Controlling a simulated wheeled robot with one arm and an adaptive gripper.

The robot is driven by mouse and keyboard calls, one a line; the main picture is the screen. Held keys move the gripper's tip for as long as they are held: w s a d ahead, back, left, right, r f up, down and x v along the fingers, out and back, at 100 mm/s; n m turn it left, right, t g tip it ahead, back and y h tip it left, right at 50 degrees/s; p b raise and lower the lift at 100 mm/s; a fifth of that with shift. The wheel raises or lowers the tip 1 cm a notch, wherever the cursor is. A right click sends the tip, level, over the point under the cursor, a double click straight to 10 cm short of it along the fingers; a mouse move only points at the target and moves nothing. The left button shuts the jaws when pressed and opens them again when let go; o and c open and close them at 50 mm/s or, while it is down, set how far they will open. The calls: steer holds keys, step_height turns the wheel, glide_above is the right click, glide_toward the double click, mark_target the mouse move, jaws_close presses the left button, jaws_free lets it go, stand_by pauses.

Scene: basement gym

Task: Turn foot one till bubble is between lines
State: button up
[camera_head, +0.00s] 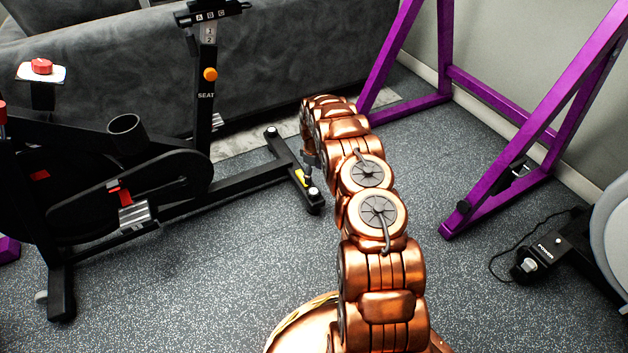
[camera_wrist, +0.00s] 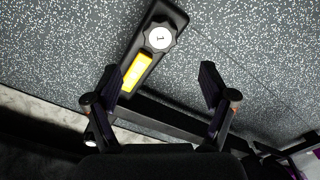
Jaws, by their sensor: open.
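The foot marked 1 is a black knob with a white top (camera_wrist: 160,37) at the end of the bike's black stabilizer bar (camera_wrist: 179,14). In the head view this foot (camera_head: 313,191) is at the bar's near end. A yellow level (camera_wrist: 137,72) lies on the bar beside the knob, and it also shows in the head view (camera_head: 301,178). Its bubble and lines are too small to read. My gripper (camera_wrist: 161,80) is open and empty. Its fingers show below the knob in the wrist view, apart from it. In the head view my arm mostly hides the gripper.
The exercise bike (camera_head: 160,185) stands left of my arm. A grey sofa (camera_head: 270,60) is behind it. A purple frame (camera_head: 500,100) stands at the right, with a black device and cord (camera_head: 532,262) near it. The speckled floor between is clear.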

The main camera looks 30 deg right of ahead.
steer(key=shift+r, duration=1.05)
steer(key=s+a+r+m+p, duration=0.1)
steer(key=s+a+r+p, duration=0.45)
steer(key=r, duration=1.05)
steer(key=s+a+r+m+g+p, duration=0.1)
steer(key=s+a+r+p, duration=0.5)
steer(key=r, duration=1)
steer(key=s+a+r+m+p, duration=0.1)
steer(key=s+a+r+p, duration=0.45)
steer(key=r, duration=1.05)
steer(key=s+a+r+m+p, duration=0.1)
steer(key=s+a+r+p, duration=0.2)
steer(key=s+r+p, duration=0.3)
steer(key=s+a+r+m+p, duration=0.1)
steer(key=s+a+r+p, duration=0.3)
steer(key=s+r+p, duration=0.3)
steer(key=s+a+r+m+p, duration=0.1)
steer(key=s+a+r+p, duration=0.3)
steer(key=s+r, duration=0.9)
steer(key=s+p, duration=0.3)
steer(key=s, duration=0.2)
steer(key=shift+a+g, duration=0.15)
steer(key=shift+g, duration=0.25)
